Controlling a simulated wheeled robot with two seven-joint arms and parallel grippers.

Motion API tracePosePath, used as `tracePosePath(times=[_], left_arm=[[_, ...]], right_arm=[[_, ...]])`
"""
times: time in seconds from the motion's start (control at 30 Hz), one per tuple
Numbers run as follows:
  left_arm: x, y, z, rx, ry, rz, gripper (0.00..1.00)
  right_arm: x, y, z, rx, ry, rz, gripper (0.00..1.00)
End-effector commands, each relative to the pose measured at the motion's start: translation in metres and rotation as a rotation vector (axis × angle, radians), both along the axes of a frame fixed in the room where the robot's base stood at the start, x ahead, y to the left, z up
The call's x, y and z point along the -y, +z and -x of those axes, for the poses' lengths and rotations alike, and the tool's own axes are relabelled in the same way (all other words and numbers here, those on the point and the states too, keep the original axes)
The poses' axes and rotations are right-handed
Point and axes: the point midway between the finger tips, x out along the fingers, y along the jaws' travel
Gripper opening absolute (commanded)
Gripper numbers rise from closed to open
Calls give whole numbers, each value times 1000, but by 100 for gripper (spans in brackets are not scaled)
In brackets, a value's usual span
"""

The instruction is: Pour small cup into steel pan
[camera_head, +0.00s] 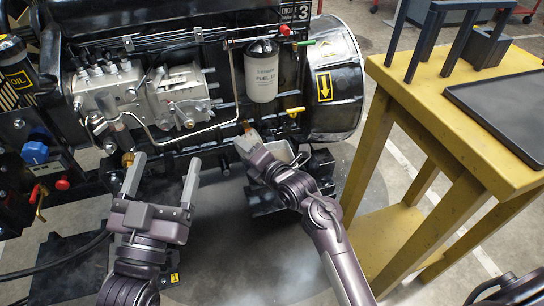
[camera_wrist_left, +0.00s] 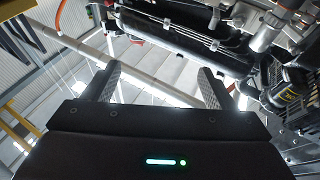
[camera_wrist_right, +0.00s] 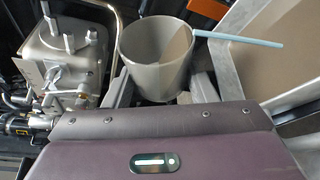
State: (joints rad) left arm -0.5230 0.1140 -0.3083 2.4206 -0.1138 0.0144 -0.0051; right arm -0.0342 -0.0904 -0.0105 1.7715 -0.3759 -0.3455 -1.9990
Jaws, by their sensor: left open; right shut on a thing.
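The small cup (camera_wrist_right: 155,62) is grey and shows large in the right wrist view, its open mouth in sight. My right gripper (camera_wrist_right: 162,88) is shut on it, one finger on each side. In the head view my right gripper (camera_head: 256,144) is near the engine's lower side, and its hand largely hides the cup. The steel pan (camera_head: 284,150) is partly hidden just right of this hand; what looks like its wall (camera_wrist_right: 235,82) is beside the cup in the right wrist view. My left gripper (camera_head: 166,160) is open and empty, left of the pan.
The diesel engine (camera_head: 150,95) with a white fuel filter (camera_head: 262,75) stands close ahead of both grippers. A yellow table (camera_head: 440,115) with a black tray (camera_head: 505,105) is on the right. A light blue rod (camera_wrist_right: 240,39) shows beside the cup's rim.

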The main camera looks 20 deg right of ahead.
Motion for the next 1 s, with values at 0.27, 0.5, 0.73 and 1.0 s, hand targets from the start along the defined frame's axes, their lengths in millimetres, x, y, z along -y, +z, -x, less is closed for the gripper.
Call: tracePosePath(times=[0.27,0.5,0.73,1.0], left_arm=[[-2,11,2,53,2,22,78],[-4,18,5,93,4,40,78],[-6,32,8,150,5,61,78],[-8,48,14,213,6,84,78]], right_arm=[[0,2,0,0,-1,-33,23],[1,3,0,-1,-2,-58,23],[1,4,0,-1,-1,-83,23],[2,6,0,-3,-1,-113,23]])
